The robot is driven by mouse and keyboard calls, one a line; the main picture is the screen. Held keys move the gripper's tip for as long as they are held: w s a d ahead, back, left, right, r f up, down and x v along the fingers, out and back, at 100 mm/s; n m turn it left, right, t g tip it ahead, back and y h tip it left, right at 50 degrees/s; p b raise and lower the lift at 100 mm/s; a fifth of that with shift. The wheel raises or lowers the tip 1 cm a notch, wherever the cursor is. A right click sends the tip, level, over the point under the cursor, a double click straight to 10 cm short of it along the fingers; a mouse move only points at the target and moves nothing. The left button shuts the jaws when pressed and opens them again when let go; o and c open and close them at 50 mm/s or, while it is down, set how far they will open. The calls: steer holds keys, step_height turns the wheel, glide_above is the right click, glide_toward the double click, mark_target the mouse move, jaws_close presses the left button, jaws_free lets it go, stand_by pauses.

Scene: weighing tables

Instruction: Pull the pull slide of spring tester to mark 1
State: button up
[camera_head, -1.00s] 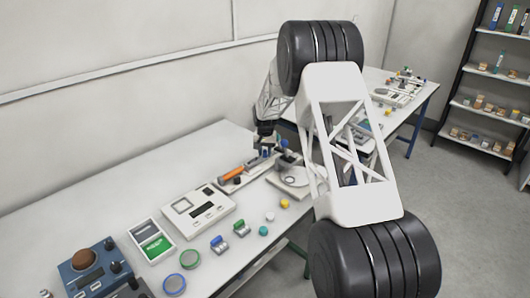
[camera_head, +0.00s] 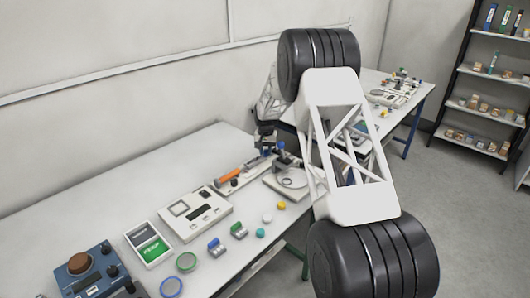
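A long, low device with an orange barrel (camera_head: 229,174) lies near the back of the near table; it looks like the spring tester. A small dark knob (camera_head: 234,183) shows beside the barrel. Its right end runs under my gripper, so the pull slide and mark 1 cannot be made out. My gripper (camera_head: 264,146) is a small dark shape at or just above that right end, pointing down. Whether it touches the slide, and whether its fingers are open or shut, is too small to tell.
A round-plate stand (camera_head: 291,181) is close to the right of the gripper. A white scale (camera_head: 196,213), a green-and-grey tray (camera_head: 149,243), a blue instrument (camera_head: 88,271) and small coloured pieces lie left and in front. My arm hides the table's right end.

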mark_target(266, 151)
stand_by(0.3)
steer(key=shift+r, duration=3.9)
steer(key=shift+s+d+r, duration=0.15)
steer(key=shift+s+r, duration=0.15)
steer(key=shift+r, duration=0.1)
steer(key=s+d+r, duration=0.3)
steer(key=s+r, duration=0.4)
steer(key=s, duration=0.4)
steer(key=s+d+r+t, duration=0.1)
steer(key=s+d+r, duration=0.2)
steer(key=s+r, duration=0.6)
steer(key=s+d+r, duration=0.3)
steer(key=s+r, duration=0.3)
steer(key=s, duration=0.6)
steer(key=s+d+f, duration=0.1)
steer(key=s+d, duration=0.1)
steer(key=s, duration=1.7)
steer(key=s+d+f+n+t, duration=0.1)
steer(key=s+d, duration=0.2)
steer(key=s, duration=1.6)
steer(key=shift+s+f+n+t, duration=0.25)
steer(key=shift+n+t, duration=0.05)
